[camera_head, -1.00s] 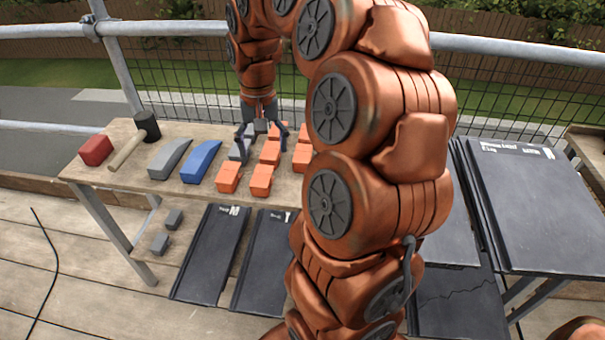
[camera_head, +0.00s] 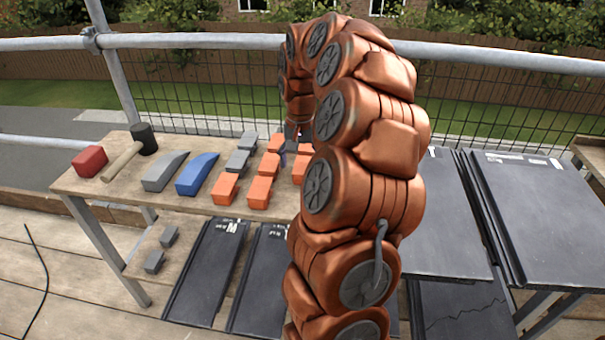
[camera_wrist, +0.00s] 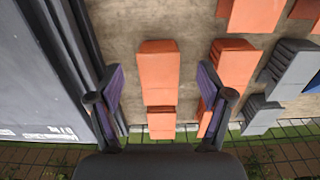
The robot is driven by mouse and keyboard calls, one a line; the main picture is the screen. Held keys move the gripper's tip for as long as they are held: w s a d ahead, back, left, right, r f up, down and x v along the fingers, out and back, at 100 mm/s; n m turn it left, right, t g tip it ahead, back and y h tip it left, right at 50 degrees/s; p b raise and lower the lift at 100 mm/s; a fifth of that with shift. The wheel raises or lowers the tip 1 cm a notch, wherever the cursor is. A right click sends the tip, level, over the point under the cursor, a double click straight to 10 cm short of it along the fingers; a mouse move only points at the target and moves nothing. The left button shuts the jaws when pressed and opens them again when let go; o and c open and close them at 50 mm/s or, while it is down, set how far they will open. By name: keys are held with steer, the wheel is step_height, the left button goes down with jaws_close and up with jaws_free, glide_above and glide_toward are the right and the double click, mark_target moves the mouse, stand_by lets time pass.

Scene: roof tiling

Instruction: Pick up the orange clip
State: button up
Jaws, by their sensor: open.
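Several orange clips lie in rows on the wooden bench; one orange clip (camera_head: 259,192) is at the front in the head view. In the wrist view an orange clip (camera_wrist: 160,78) lies between the fingers of my gripper (camera_wrist: 160,90), apart from both. A smaller orange clip (camera_wrist: 161,123) sits just beyond it, towards my palm. My gripper is open and empty above the bench. In the head view my arm hides most of my gripper and part of the right-hand clips.
Grey clips (camera_head: 237,161), a blue wedge (camera_head: 198,175), a grey wedge (camera_head: 164,171), a mallet (camera_head: 130,152) and a red block (camera_head: 89,161) share the bench (camera_head: 110,193). A mesh fence (camera_head: 200,98) runs behind.

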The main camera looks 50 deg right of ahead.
mark_target(301, 173)
steer(key=f, duration=0.4)
steer(key=shift+s+a, duration=0.15)
steer(key=shift+s, duration=0.1)
steer(key=shift+c, duration=0.4)
steer(key=c, duration=1.1)
steer(key=shift+r, duration=0.15)
step_height(301, 173, up, 10)
steer(key=shift+f, duration=0.1)
